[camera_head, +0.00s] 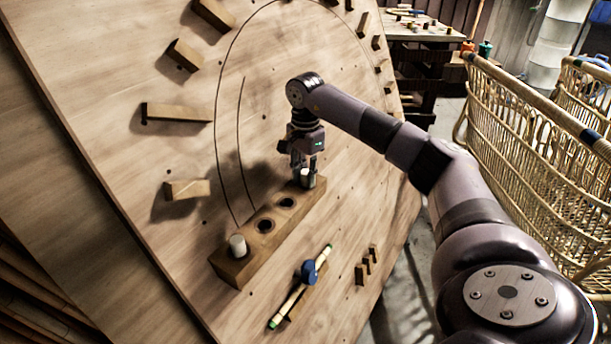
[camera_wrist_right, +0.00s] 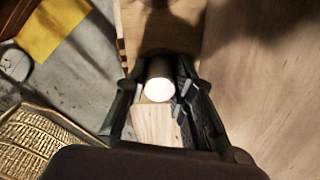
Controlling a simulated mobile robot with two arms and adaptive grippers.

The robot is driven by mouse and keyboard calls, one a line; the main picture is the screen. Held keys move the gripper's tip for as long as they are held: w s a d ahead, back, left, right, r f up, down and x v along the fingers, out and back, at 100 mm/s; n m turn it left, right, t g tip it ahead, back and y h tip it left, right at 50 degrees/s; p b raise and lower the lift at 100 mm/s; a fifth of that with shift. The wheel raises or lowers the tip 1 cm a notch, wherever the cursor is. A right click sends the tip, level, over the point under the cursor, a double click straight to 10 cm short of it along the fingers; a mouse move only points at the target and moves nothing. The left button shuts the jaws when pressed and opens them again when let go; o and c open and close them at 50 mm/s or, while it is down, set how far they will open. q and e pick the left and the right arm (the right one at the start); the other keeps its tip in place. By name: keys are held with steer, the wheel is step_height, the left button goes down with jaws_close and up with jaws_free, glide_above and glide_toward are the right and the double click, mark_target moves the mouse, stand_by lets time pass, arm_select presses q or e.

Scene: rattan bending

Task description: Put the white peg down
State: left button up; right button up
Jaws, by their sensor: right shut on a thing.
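The white peg (camera_head: 308,178) is between the fingers of my right gripper (camera_head: 304,166), at the far right end of a wooden block with round holes (camera_head: 247,262). In the right wrist view the white peg (camera_wrist_right: 159,82) shows end-on between the two dark fingers of the right gripper (camera_wrist_right: 160,88), which are shut on it. The peg looks upright; I cannot tell how deep it sits in the block's end hole. A second white peg (camera_head: 238,245) stands at the block's near left end. Two open holes lie between the pegs. My left gripper is not in view.
The block is on a large tilted wooden board (camera_head: 110,60) with several wooden stops (camera_head: 178,113) around a curved line. A rod with a blue middle (camera_head: 309,272) lies below the block. Rattan frames (camera_head: 535,160) stand at the right, and a cluttered table (camera_head: 425,30) is behind.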

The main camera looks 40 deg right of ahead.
steer(key=shift+r, duration=0.1)
steer(key=o, duration=1)
steer(key=shift+c, duration=0.2)
